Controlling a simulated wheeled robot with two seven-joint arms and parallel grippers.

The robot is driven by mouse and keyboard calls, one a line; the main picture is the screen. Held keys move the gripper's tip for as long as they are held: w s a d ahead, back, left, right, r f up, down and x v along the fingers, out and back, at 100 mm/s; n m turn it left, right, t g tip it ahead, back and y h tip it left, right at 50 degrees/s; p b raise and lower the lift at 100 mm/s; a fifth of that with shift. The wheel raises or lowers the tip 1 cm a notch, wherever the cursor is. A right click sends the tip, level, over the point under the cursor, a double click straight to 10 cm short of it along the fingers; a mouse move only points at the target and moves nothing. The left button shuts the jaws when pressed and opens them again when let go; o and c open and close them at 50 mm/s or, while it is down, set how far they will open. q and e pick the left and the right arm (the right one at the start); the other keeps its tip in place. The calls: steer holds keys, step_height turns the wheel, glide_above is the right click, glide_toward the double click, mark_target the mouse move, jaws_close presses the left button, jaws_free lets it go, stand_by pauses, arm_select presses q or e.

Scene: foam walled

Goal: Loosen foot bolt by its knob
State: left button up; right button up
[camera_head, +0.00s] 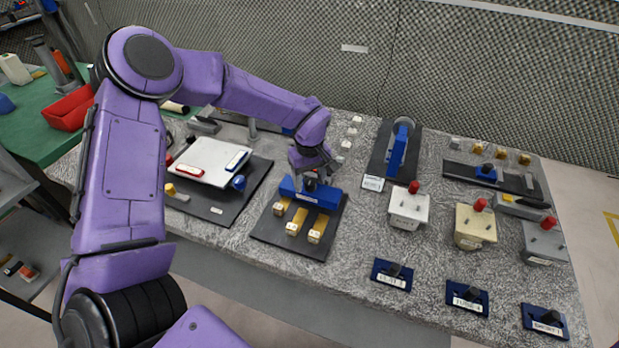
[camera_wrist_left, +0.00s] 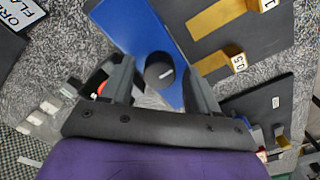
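A blue bar (camera_head: 322,195) lies across a black board (camera_head: 270,228) that also carries yellow slabs with numbered white blocks. A dark round knob (camera_wrist_left: 159,70) with a light mark stands on the blue bar in the left wrist view. I cannot tell from the frames whether it is the foot bolt's knob. My left gripper (camera_head: 311,180) points down over the blue bar. In the left wrist view its two fingers are apart, one on each side of the knob, with gaps visible. Contact with the knob does not show. My right gripper is in neither view.
Left of it, a white plate (camera_head: 212,158) with red and blue handles sits on another black board. A blue upright fixture (camera_head: 398,148) stands to the right. Red-knobbed boxes (camera_head: 408,208) and labelled blue plates (camera_head: 391,275) fill the right side. A foam wall stands behind.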

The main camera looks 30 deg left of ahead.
arm_select(q)
steer(key=c, duration=1)
